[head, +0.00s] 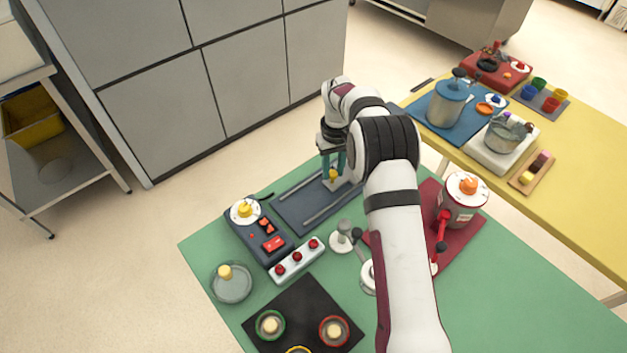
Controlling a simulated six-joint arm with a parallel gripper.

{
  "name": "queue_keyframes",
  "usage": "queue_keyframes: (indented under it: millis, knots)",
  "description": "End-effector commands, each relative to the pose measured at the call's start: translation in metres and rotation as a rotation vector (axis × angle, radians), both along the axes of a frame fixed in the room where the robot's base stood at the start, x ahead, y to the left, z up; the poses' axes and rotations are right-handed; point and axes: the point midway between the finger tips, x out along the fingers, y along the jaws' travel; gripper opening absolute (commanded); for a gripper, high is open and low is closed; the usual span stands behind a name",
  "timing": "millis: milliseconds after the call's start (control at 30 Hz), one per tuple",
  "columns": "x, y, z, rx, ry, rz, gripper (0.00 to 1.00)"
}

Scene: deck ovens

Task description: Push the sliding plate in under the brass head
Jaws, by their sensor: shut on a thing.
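A dark slate-blue base (288,212) with two pale parallel rails lies on the green table. My gripper (333,172) is at the upper right part of this base, fingers pointing down. It is shut on a small yellow knob (333,175) between the rails. The sliding plate under the knob is mostly hidden by my gripper and arm, so I cannot make out its edges. I cannot pick out the brass head; my arm covers the right end of the base.
A dark panel with a red switch (274,244), a white strip with red buttons (297,259) and a glass lid (232,284) stand left and in front. The yellow table (564,201) is farther right.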

Motion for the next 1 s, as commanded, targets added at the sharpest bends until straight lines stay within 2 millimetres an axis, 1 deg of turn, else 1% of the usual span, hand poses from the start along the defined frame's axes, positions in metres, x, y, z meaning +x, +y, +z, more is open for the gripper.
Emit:
queue_keyframes:
  millis: [100,367,400,567,867,967,1000]
  knots:
    - [0.006,-0.005,0.000,0.001,-0.005,0.002,0.00]
    - [0.008,-0.007,0.001,-0.002,-0.010,0.004,0.00]
    - [0.008,-0.007,0.001,-0.002,-0.010,0.003,0.33]
    - [0.007,-0.007,0.001,-0.002,-0.007,0.003,0.62]
    - [0.006,-0.006,0.002,-0.001,-0.004,0.002,0.62]
    - [0.006,-0.005,0.012,0.000,-0.004,0.001,0.62]
    - [0.006,-0.005,0.019,0.000,-0.005,0.001,0.62]
